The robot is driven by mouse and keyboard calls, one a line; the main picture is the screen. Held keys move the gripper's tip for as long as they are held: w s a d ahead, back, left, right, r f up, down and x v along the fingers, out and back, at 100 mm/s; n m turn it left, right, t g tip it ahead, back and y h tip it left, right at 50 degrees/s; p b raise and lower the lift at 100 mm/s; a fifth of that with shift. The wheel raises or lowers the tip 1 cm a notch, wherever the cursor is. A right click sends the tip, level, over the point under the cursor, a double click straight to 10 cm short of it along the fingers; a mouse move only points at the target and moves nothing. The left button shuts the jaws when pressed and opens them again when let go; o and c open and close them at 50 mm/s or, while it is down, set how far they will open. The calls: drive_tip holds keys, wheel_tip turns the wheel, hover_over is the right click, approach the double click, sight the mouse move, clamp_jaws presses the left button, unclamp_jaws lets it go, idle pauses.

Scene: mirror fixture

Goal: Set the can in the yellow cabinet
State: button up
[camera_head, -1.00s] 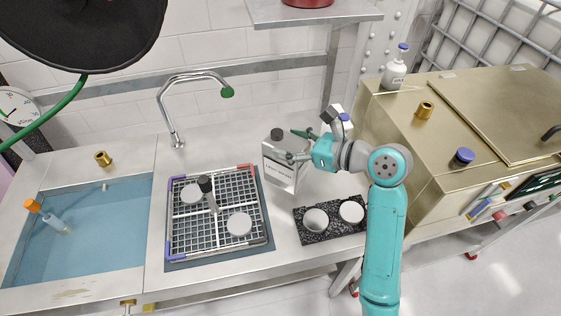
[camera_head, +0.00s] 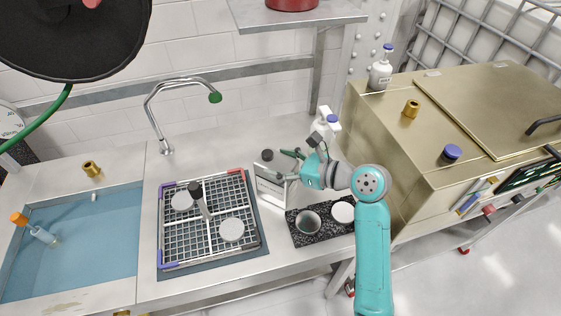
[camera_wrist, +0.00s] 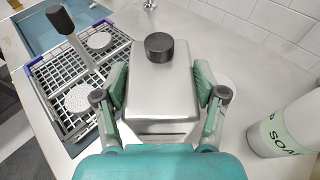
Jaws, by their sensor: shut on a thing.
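The can (camera_head: 269,187) is a silver, box-shaped metal can with a black screw cap and a pale label. My gripper (camera_head: 287,168) is shut on it, at the middle of the counter between the grid rack and the black block. In the wrist view the can (camera_wrist: 162,85) stands between the two fingers of my gripper (camera_wrist: 160,98), one on each side. I cannot tell whether its base touches the counter. The yellow cabinet (camera_head: 413,150) is the brass-coloured box at the right; its top lid panel lies flat and looks closed.
The grid rack (camera_head: 212,253) holds white discs and a black-handled tool. A speckled black block (camera_head: 308,238) with two round pieces lies close in front of the can. A soap bottle (camera_head: 325,122) stands behind my gripper. A bottle, brass fitting and blue-capped item stand on the cabinet.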

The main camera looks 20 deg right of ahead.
drive_tip(key=o, duration=1.8)
drive_tip(key=shift+r, duration=0.1)
